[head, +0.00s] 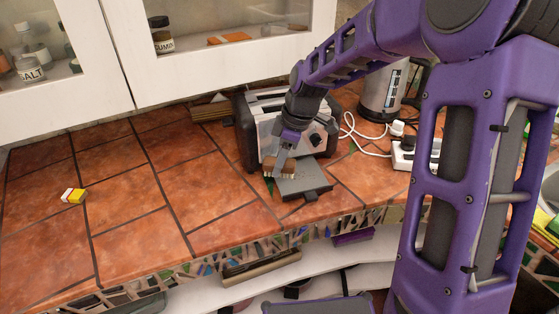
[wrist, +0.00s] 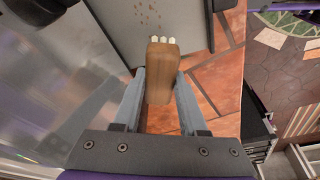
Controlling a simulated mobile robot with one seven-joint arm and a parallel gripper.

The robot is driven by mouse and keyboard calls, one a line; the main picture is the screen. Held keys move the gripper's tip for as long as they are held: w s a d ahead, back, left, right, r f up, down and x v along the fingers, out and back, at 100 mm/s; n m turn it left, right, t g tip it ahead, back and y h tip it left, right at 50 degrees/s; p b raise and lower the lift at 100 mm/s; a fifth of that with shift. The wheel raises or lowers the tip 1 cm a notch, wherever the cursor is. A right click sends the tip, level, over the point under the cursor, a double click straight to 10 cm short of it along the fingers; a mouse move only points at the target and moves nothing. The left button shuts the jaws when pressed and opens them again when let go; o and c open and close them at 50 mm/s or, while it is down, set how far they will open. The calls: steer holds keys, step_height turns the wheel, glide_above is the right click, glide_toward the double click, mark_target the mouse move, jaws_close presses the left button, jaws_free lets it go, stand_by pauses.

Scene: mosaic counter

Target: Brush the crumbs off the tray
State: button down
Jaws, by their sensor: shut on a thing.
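The grey crumb tray (head: 306,183) sticks out from the front base of the toaster (head: 268,128) on the tiled counter. Small brown crumbs (wrist: 150,18) lie scattered on the tray, which also shows at the top of the wrist view (wrist: 187,30). My gripper (head: 281,158) is shut on a brush (head: 271,167) with a wooden body and pale bristles. In the wrist view the brush (wrist: 161,72) sits between both fingers, its bristle end over the tray's near edge. I cannot tell whether the bristles touch the tray.
A kettle (head: 384,92) and a white power strip (head: 415,155) with a cord stand right of the toaster. A small yellow-and-white box (head: 73,196) lies on the left counter. The counter between is clear. The counter's front edge runs close below the tray.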

mark_target(293, 159)
steer(key=shift+f+b, duration=0.65)
steer(key=shift+f, duration=0.4)
steer(key=shift+d+r, duration=0.1)
steer(key=shift+w+d+r+p, duration=0.15)
steer(key=shift+d+p, duration=0.15)
steer(key=shift+d, duration=0.35)
steer(key=shift+w+d+f+p, duration=0.15)
steer(key=shift+d+p, duration=0.15)
steer(key=shift+d, duration=0.35)
steer(key=shift+w+d+p, duration=0.25)
steer(key=shift+d, duration=0.8)
steer(key=shift+w+d+p, duration=0.2)
steer(key=shift+d+p, duration=0.05)
steer(key=shift+d, duration=0.8)
steer(key=shift+w+d+p, duration=0.2)
steer(key=shift+d+p, duration=0.1)
steer(key=shift+d, duration=0.65)
steer(key=shift+w+d+p, duration=0.15)
steer(key=shift+d+p, duration=0.1)
steer(key=shift+d, duration=0.7)
steer(key=shift+a, duration=0.1)
